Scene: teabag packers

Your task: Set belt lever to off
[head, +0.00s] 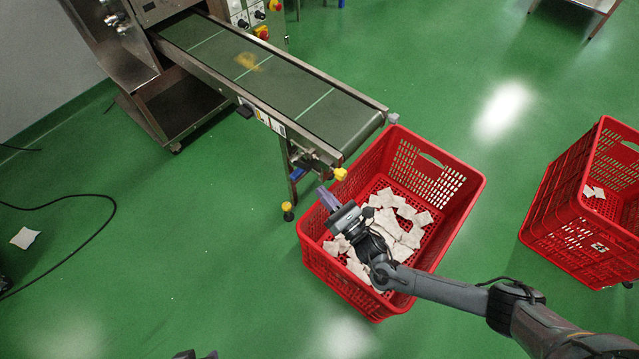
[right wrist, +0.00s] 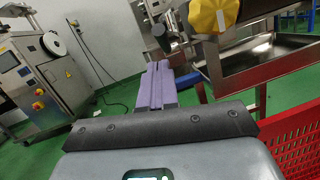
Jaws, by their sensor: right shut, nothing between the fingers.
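The conveyor belt (head: 285,85) runs from the machine at upper left to above a red crate. A yellow knob (head: 340,174) sits under its near end, and a large yellow knob also shows close up in the right wrist view (right wrist: 213,15). A dark part (head: 245,108) sticks out from the belt's side. I cannot tell for certain which part is the belt lever. My right gripper (head: 322,194) is shut and empty, just below and left of the yellow knob, apart from it. Its purple fingers (right wrist: 155,88) are together in the right wrist view. My left gripper is not clearly seen.
The red crate (head: 468,185) under the belt end holds several white teabags (head: 405,235), with my right arm across it. Another red crate (head: 560,240) stands at right. A control box with knobs (head: 255,15) is behind the belt.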

